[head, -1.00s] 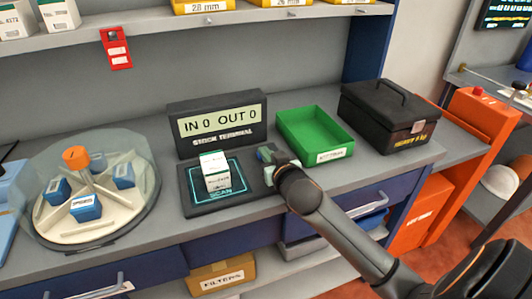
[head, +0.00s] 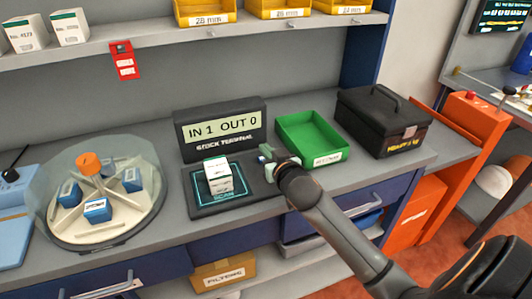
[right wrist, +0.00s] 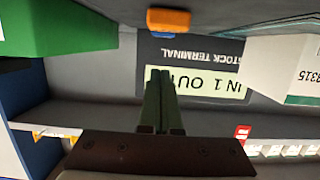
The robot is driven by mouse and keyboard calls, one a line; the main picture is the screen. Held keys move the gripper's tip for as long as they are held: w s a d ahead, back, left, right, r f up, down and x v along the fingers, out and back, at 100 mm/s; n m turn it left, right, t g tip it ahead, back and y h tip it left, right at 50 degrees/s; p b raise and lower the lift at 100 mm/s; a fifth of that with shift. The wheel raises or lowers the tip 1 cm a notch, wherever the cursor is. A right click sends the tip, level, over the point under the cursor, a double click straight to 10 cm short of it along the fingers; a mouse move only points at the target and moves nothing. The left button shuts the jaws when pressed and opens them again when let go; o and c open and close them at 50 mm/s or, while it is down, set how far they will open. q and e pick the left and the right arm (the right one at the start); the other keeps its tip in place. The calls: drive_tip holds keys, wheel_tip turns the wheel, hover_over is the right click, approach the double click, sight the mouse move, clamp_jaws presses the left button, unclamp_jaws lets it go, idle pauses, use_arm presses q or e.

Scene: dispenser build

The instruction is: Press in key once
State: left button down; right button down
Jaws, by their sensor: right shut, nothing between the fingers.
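The black stock terminal (head: 220,133) stands at the back of the bench, and its display reads "IN 1 OUT 0". In front of it lies the dark scan pad (head: 200,202) with a white box (head: 217,177) on it. My right gripper (head: 266,157) is shut and empty at the pad's right end, where it covers the keys in the head view. In the right wrist view, which is upside down, an orange key (right wrist: 170,20) and part of a blue key (right wrist: 160,38) show beyond the shut fingers (right wrist: 161,78). I cannot read any key label or tell contact. My left gripper is out of view.
A green tray (head: 340,160) and a black case (head: 375,143) stand right of the terminal. A clear-covered carousel (head: 75,229) with blue boxes is at the left. A shelf (head: 290,29) with yellow bins runs above. The bench front right of the pad is partly under my arm.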

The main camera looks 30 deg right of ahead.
drive_tip(key=v, duration=0.8)
drive_tip(key=shift+s+a, duration=0.1)
drive_tip(key=shift+s, duration=0.1)
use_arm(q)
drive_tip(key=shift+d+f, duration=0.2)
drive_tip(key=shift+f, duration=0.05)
use_arm(e)
drive_tip(key=shift+s+r, duration=0.1)
drive_tip(key=shift+s, duration=0.25)
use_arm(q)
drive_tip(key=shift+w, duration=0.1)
